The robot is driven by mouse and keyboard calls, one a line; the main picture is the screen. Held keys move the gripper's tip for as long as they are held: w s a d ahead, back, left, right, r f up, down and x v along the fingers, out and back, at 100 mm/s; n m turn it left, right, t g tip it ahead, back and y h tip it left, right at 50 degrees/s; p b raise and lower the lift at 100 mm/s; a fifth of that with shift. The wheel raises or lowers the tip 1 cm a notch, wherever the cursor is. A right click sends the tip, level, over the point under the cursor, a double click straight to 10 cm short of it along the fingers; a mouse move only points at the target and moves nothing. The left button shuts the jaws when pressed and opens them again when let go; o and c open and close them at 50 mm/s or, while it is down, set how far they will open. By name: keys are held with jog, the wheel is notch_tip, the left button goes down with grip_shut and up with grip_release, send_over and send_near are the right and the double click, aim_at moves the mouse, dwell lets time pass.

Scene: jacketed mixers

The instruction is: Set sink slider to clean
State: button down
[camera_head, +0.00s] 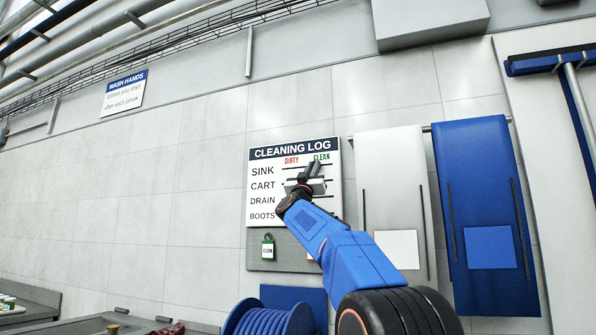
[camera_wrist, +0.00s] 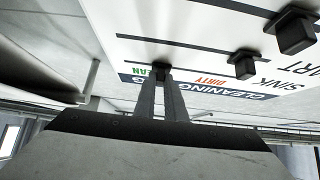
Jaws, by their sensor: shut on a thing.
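The cleaning log board (camera_head: 262,185) hangs on the wall, with rows for sink, cart, drain and boots and columns marked dirty and clean. My gripper (camera_head: 314,172) reaches the top rows and covers part of them. In the wrist view my gripper (camera_wrist: 161,80) is shut on the black knob of the sink slider (camera_wrist: 160,67). That knob sits by the green "clean" label, away from the red "dirty" label. Two other black sliders, apparently cart (camera_wrist: 243,66) and drain (camera_wrist: 295,32), stand clear of the fingers at the dirty side.
A grey panel with a green padlock tag (camera_head: 268,247) is below the board. White (camera_head: 390,180) and blue (camera_head: 478,170) aprons hang to the right. A blue hose reel (camera_head: 262,318) stands below.

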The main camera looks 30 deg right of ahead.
jog(key=shift+s+d, duration=0.75)
jog(key=shift+s, duration=0.2)
jog(key=c, duration=1.8)
grip_release()
jog(key=shift+s, duration=0.1)
jog(key=v, duration=1.7)
jog(key=shift+f, duration=0.25)
